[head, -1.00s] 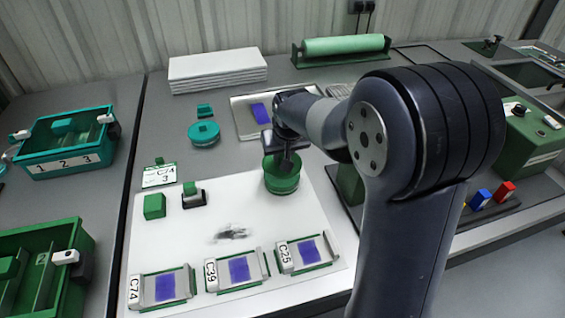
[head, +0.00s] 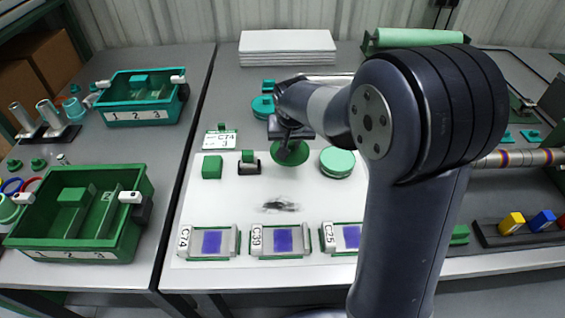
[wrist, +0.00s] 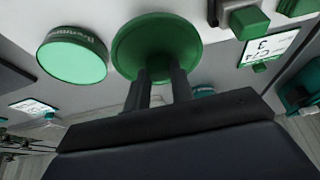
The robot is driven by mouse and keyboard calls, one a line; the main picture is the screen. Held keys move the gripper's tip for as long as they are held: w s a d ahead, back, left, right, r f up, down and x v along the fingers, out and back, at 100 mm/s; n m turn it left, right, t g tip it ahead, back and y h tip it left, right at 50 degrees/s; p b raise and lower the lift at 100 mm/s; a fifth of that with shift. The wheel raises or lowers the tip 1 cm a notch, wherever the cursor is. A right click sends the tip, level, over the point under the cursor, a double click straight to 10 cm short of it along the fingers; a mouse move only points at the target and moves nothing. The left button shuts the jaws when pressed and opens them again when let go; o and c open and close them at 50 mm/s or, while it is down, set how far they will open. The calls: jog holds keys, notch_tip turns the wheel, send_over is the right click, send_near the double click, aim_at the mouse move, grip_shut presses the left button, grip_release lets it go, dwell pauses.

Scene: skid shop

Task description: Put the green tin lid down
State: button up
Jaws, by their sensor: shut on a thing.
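The green tin lid (head: 290,155) is a dark green disc, held by my gripper (head: 290,139) over the white mat, left of the tin. It also shows in the wrist view (wrist: 157,40) at the tips of my gripper's fingers (wrist: 158,82), which are shut on it. I cannot tell whether the lid touches the mat. The round green tin (head: 337,163) stands uncovered with a pale green top, apart from the lid. It is also in the wrist view (wrist: 72,60), left of the lid.
A green block (head: 212,167) and a stamp (head: 248,163) stand left of the lid. A card (head: 220,139) marked C74 3 is behind them. A dark smudge (head: 281,206) and several framed slides (head: 284,241) lie in front. The mat (head: 215,215) is bare around the smudge.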

aim_at(290, 154)
jog(key=shift+f+b, duration=0.35)
jog(key=shift+f, duration=2.8)
jog(key=shift+f, duration=0.1)
jog(key=o, duration=0.9)
jog(key=shift+o, duration=0.2)
jog(key=shift+r, duration=0.25)
jog(key=p+v, duration=0.1)
jog(key=v, duration=1)
jog(key=shift+s+r+p, duration=0.25)
jog(key=shift+r+p, duration=0.05)
jog(key=shift+r, duration=0.05)
